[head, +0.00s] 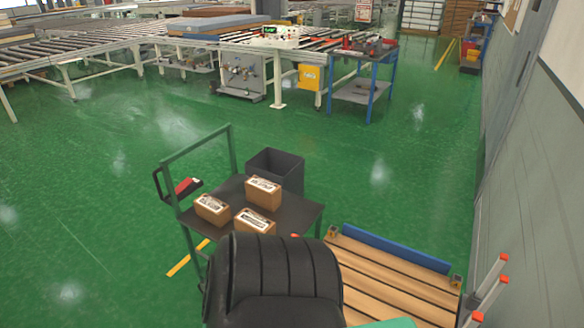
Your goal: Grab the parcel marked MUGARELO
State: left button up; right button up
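Three small brown cardboard parcels with white labels sit on the dark top of a green-framed cart (302,213). One parcel (263,192) is at the back, one (211,208) at the left, and one (255,222) nearest me. The label print is too small to read, so I cannot tell which is marked MUGARELO. A black ribbed shape (273,285) at the bottom middle covers the near side of the cart and touches the near parcel's outline in the picture. Neither of my grippers is in view.
A dark grey open bin (276,169) stands at the cart's back. A slatted wooden pallet (400,283) with a blue bar (395,249) is at the right, beside a grey wall (530,200). Roller conveyors (90,55) and a blue-framed workbench (362,88) stand farther back. Green floor at left is clear.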

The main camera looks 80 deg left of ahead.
aim_at(247, 221)
jog(key=u, duration=2.9)
jog(key=i+j+z, duration=0.15)
jog(key=i+z, duration=0.35)
jog(key=i, duration=0.1)
